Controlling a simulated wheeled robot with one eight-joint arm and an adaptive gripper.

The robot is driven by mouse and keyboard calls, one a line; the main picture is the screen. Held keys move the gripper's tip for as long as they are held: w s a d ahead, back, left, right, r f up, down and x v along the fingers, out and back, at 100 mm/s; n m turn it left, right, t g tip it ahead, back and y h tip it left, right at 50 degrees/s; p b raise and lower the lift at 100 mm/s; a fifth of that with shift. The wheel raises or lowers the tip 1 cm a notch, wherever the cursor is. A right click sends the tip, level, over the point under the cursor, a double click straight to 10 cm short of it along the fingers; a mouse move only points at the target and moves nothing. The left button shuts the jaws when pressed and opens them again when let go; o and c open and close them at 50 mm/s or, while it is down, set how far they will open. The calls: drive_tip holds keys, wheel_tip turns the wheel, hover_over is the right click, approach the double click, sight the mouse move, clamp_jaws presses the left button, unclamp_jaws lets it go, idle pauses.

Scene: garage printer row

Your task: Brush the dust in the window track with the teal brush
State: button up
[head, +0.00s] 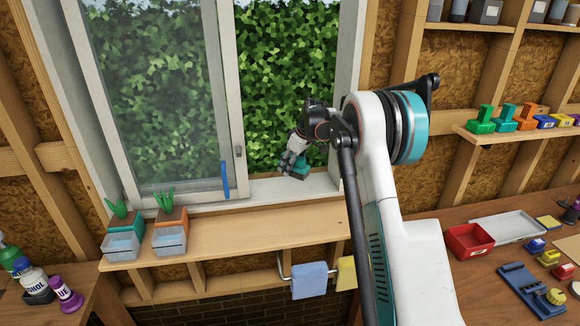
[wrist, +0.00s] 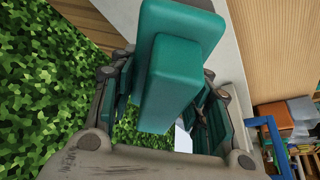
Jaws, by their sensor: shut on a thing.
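My gripper (head: 293,162) is at the open right half of the window, just above the sill. It is shut on the teal brush (head: 300,167), which shows as a small teal block at the fingers. In the wrist view the teal brush (wrist: 172,70) fills the middle between the two fingers. Its bristles are not visible there. The window track (head: 305,185) runs along the bottom of the white frame under the brush. I cannot make out dust in it, and I cannot tell whether the brush touches it.
The sliding sash (head: 227,90) with a blue handle (head: 225,180) stands left of my gripper. Two planters, one teal (head: 124,222) and one orange (head: 172,216), stand on the wooden shelf (head: 250,228) below. A blue cloth (head: 309,281) hangs under it. The shelf's right part is clear.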

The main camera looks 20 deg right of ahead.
sight(291, 155)
drive_tip(key=shift+r, duration=0.1)
drive_tip(key=shift+r+p, duration=0.6)
drive_tip(key=shift+r, duration=0.85)
drive_tip(key=shift+s+f, duration=0.1)
drive_tip(key=shift+f, duration=0.05)
